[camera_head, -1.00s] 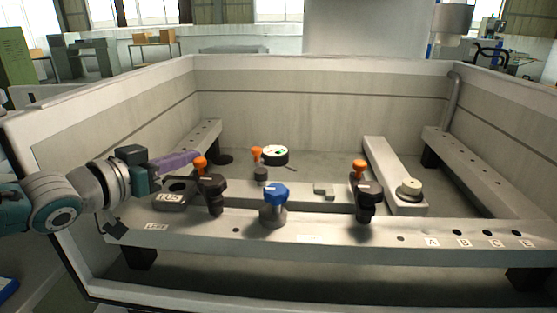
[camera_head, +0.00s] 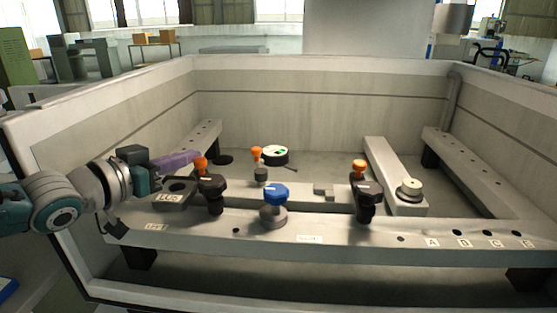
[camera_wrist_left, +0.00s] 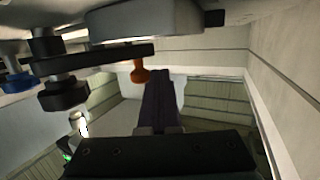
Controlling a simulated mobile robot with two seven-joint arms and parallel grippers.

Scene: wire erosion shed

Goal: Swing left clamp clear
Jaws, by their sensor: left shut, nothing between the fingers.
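The left clamp (camera_head: 212,188) is a black clamp with an orange knob (camera_head: 200,163), standing on the front rail. Its black arm and orange knob (camera_wrist_left: 139,72) also show in the left wrist view. My left gripper (camera_head: 194,156) reaches in from the left with its purple fingers shut and empty. The fingertips are close beside the orange knob; I cannot tell whether they touch. In the left wrist view the fingers (camera_wrist_left: 159,88) are together just right of the knob. A grey plate marked "LUS" (camera_head: 172,197) is beside the clamp. My right gripper is not in view.
A blue knob (camera_head: 275,193) stands mid-rail, and another black clamp with orange top (camera_head: 366,193) stands to its right. A round dial (camera_head: 275,154) and a small orange-topped piece (camera_head: 258,165) are behind. Tank walls (camera_head: 320,90) enclose the rails. The tank's middle floor is fairly free.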

